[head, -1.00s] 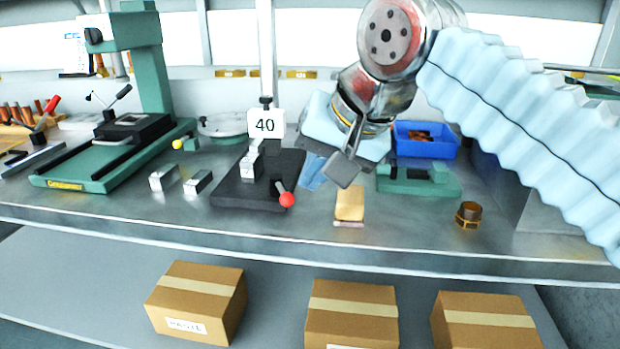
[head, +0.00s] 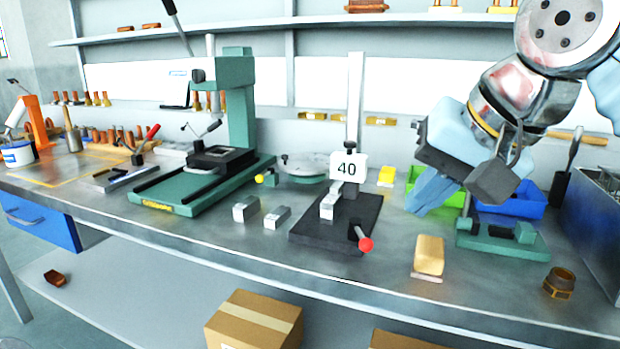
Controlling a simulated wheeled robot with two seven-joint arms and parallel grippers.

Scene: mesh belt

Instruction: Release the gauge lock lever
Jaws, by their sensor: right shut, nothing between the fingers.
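The gauge (head: 335,222) stands on the bench, with a dark flat base, a post and a white plate (head: 348,167) reading 40. Its lever, with a red ball knob (head: 366,245), sticks out at the front right of the base, angled down toward the bench's front edge. A small metal block sits on the base beside the post. My right gripper (head: 428,200) is shut and empty, held to the right of the gauge, clear of the lever. My left gripper is not in view.
Two metal blocks (head: 246,208) lie left of the gauge. A green machine (head: 197,185) stands farther left. A tan block (head: 429,255) lies at right front, near a green fixture (head: 500,240), a blue bin (head: 512,206) and a brown ring (head: 559,282). Bench front between gauge and tan block is clear.

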